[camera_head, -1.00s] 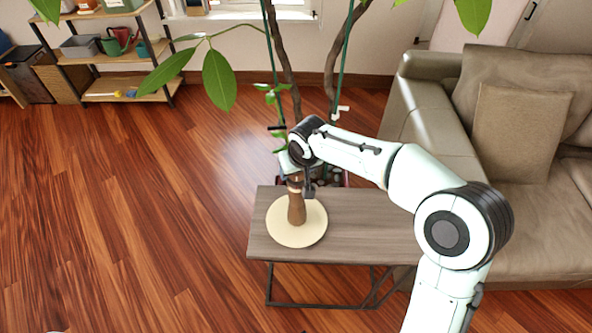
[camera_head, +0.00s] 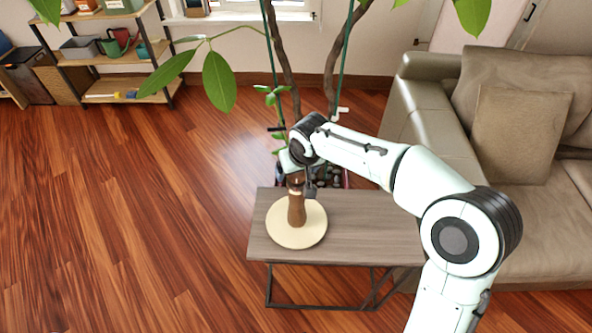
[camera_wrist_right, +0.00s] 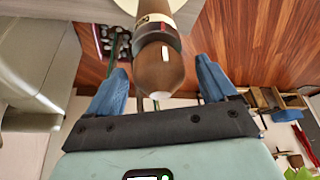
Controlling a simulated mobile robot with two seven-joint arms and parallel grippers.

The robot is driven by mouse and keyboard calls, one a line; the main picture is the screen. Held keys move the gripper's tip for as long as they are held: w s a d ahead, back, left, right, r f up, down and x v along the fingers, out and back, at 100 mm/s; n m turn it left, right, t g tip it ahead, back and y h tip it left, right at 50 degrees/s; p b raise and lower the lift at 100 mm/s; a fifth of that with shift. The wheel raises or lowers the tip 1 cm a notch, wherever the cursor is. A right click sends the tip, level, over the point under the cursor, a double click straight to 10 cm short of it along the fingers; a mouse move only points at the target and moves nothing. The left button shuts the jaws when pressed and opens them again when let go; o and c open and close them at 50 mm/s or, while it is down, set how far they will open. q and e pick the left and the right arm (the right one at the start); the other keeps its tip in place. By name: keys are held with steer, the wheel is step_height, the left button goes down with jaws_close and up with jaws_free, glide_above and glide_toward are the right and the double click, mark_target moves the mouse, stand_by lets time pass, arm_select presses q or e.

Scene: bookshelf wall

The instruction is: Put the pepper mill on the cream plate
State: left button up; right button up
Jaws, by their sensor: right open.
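The brown wooden pepper mill (camera_head: 297,208) stands upright on the cream plate (camera_head: 276,232), near its middle, in the head view. The plate lies on the grey wooden table. In the right wrist view the mill (camera_wrist_right: 160,62) shows between the two blue fingers (camera_wrist_right: 163,80), with gaps on both sides, so the gripper is open. A cream edge of the plate (camera_wrist_right: 163,4) shows at the top there. My left gripper is not in view.
The table (camera_head: 365,232) is bare to the right of the plate. A potted plant (camera_head: 329,175) with tall stems stands just behind the table. A beige sofa (camera_head: 425,115) stands at the right. A shelf (camera_head: 125,55) stands at the back left. The wooden floor at left is clear.

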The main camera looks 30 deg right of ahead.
arm_select(q)
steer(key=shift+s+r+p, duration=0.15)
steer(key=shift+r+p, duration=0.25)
steer(key=shift+p, duration=0.1)
arm_select(e)
steer(key=v, duration=1)
steer(key=shift+s+r, duration=0.1)
